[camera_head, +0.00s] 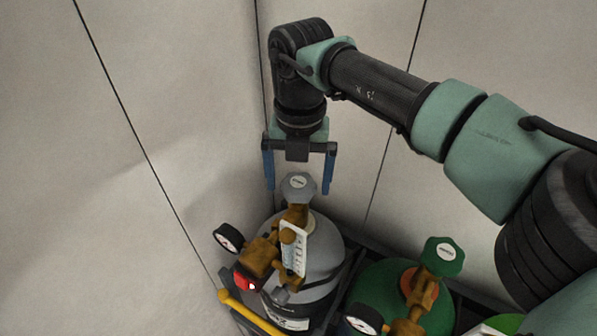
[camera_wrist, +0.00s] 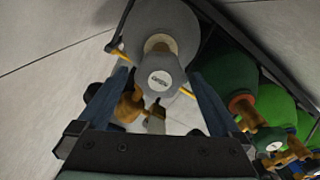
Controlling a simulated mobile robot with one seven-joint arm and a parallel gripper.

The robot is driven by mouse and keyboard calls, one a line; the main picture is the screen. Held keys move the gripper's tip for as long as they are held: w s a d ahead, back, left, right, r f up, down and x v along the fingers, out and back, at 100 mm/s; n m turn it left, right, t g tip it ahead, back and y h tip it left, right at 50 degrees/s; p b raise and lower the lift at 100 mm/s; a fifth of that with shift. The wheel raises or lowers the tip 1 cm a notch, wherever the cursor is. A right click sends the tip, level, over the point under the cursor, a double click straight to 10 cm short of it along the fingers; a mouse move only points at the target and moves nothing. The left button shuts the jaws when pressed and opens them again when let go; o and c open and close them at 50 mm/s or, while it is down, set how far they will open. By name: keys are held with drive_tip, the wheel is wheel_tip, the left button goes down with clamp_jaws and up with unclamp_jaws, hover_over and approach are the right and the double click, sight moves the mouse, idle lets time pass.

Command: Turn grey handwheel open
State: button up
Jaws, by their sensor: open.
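The grey handwheel (camera_head: 299,184) is a knob with a white label on top of the brass valve of the grey cylinder (camera_head: 325,243). My gripper (camera_head: 298,191) points down above it, with its blue fingers spread wide and nothing held. In the head view the fingertips are level with the handwheel, one on each side, with gaps showing. In the wrist view the handwheel (camera_wrist: 161,82) lies between the fingertips. I see no contact, but the exact depth between fingers and wheel is hard to tell.
A brass regulator (camera_head: 262,252) with a black gauge (camera_head: 228,238) and a flow tube (camera_head: 293,250) sits below the handwheel. A green cylinder (camera_head: 380,285) with a green handwheel (camera_head: 443,256) stands to the right. Pale wall panels (camera_head: 180,80) rise close behind. A yellow bar (camera_head: 245,311) crosses in front.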

drive_tip(key=c, duration=1.3)
drive_tip(key=n+b, duration=0.2)
drive_tip(key=n, duration=0.3)
drive_tip(key=shift+n+b, duration=0.3)
drive_tip(key=shift+b, duration=0.05)
drive_tip(key=n+b, duration=0.1)
drive_tip(key=n, duration=0.5)
drive_tip(key=shift+r, duration=0.1)
drive_tip(key=n, duration=0.6)
drive_tip(key=shift+w+n, duration=0.1)
drive_tip(key=shift+n, duration=0.2)
drive_tip(key=n, duration=0.5)
drive_tip(key=shift+n, duration=0.3)
